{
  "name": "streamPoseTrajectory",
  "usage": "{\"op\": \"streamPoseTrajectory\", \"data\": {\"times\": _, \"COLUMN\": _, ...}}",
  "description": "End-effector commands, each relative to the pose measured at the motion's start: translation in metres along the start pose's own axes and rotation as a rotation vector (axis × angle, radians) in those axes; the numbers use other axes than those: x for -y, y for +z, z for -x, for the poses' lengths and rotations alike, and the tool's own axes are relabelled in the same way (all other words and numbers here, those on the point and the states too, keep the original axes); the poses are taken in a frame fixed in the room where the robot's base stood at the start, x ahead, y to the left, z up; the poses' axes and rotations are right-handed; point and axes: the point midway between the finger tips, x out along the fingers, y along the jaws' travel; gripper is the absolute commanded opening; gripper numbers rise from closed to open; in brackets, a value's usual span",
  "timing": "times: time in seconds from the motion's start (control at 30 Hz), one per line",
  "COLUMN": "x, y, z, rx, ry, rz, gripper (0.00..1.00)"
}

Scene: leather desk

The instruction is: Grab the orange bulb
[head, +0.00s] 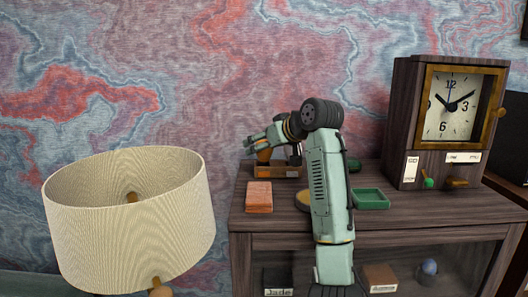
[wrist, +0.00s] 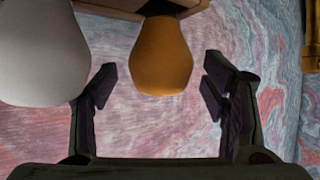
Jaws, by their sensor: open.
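The orange bulb (wrist: 161,58) is in the upper middle of the wrist view, its rounded end toward me and its other end at a pale brown holder (wrist: 128,8). My gripper (wrist: 160,84) is open, with one dark finger on each side of the bulb's rounded end. Gaps show between the bulb and both fingers. A white bulb (wrist: 42,50) is close to the left finger. In the head view my gripper (head: 254,145) is over the back left of the desk, with an orange patch just below it. My arm hides part of that area.
A large lampshade (head: 130,230) stands at the front left. On the dark wooden desk (head: 270,225) are an orange-brown block (head: 259,197), a green tray (head: 371,199) and a clock (head: 447,120) at right. A patterned wall (head: 210,60) is behind.

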Motion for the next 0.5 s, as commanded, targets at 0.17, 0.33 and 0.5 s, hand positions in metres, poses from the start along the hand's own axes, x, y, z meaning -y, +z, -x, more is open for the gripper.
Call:
{"op": "streamPoseTrajectory", "data": {"times": 0.17, "x": 0.0002, "y": -0.0002, "z": 0.0003, "rx": 0.0, "ry": 0.0, "rz": 0.001, "gripper": 0.58}}
{"op": "streamPoseTrajectory", "data": {"times": 0.33, "x": 0.0003, "y": -0.0004, "z": 0.0005, "rx": -0.001, "ry": 0.0, "rz": 0.001, "gripper": 0.46}}
{"op": "streamPoseTrajectory", "data": {"times": 0.5, "x": 0.0003, "y": -0.0004, "z": 0.0006, "rx": -0.001, "ry": 0.0, "rz": 0.001, "gripper": 0.35}}
